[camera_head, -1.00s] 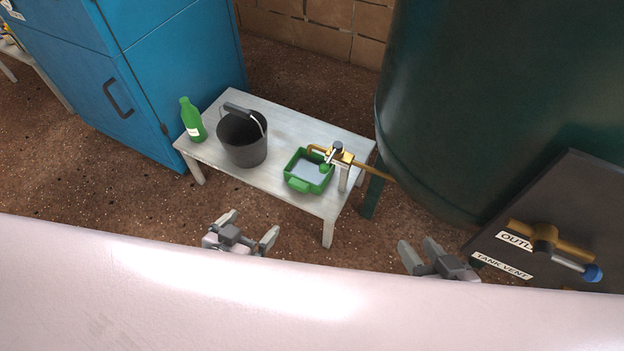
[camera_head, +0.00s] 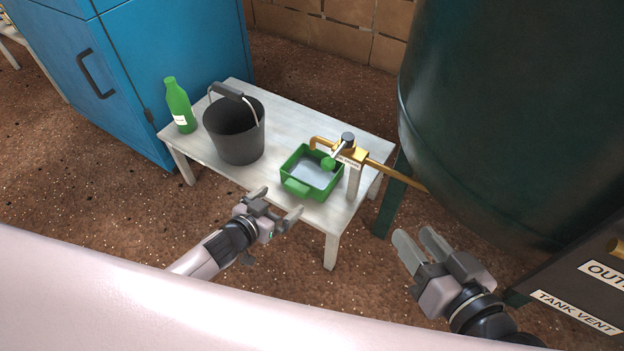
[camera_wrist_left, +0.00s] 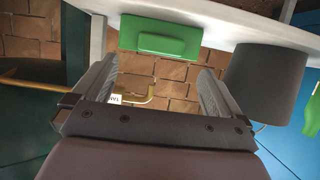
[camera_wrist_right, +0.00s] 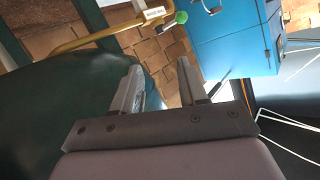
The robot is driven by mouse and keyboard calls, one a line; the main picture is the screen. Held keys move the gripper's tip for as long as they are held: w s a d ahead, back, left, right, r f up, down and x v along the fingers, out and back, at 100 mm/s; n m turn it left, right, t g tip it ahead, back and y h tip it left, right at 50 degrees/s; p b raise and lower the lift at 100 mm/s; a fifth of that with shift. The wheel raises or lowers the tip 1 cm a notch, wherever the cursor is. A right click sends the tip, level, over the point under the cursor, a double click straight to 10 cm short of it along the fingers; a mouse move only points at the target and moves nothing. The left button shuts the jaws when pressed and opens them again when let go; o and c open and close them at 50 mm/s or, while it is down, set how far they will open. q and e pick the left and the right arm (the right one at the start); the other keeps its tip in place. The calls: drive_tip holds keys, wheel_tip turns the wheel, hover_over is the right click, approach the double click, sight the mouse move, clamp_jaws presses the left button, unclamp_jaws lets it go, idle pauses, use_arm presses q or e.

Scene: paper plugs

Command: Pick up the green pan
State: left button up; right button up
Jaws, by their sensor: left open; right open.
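The green pan (camera_head: 312,172) is a small square tray with a front handle (camera_head: 296,187). It sits on the light wooden table (camera_head: 286,125) under a brass tap, and its inside looks pale, as if it holds liquid. The pan also shows in the left wrist view (camera_wrist_left: 160,38), beyond the fingertips. My left gripper (camera_head: 281,202) is open and empty, at the table's front edge, a little left of and in front of the pan. My right gripper (camera_head: 418,245) is open and empty, right of the table and apart from the pan. It also shows in its wrist view (camera_wrist_right: 160,80).
A dark bucket (camera_head: 235,132) and a green bottle (camera_head: 179,106) stand on the table's left side. The brass tap (camera_head: 352,153) has a green-knobbed lever over the pan. A large dark green tank (camera_head: 480,100) stands at right, a blue cabinet (camera_head: 130,75) at left.

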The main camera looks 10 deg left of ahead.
sight(294, 190)
use_arm(q)
drive_tip(key=b+x, duration=0.3)
drive_tip(key=x, duration=0.2)
drive_tip(key=shift+w+f+b, duration=0.2)
drive_tip(key=shift+w+b, duration=0.05)
drive_tip(key=shift+b, duration=0.05)
drive_tip(key=shift+w+d+f, duration=0.1)
drive_tip(key=shift+w+d, duration=0.1)
drive_tip(key=shift+w, duration=0.2)
drive_tip(key=c, duration=1.3)
use_arm(e)
drive_tip(key=shift+s+d+n+t+h, duration=0.2)
drive_tip(key=shift+d+n+t, duration=0.2)
drive_tip(key=shift+d, duration=0.2)
drive_tip(key=shift+s+d+n+t+h, duration=0.2)
drive_tip(key=shift+d+n+t, duration=0.1)
drive_tip(key=shift+d+t, duration=0.25)
drive_tip(key=shift+r, duration=0.1)
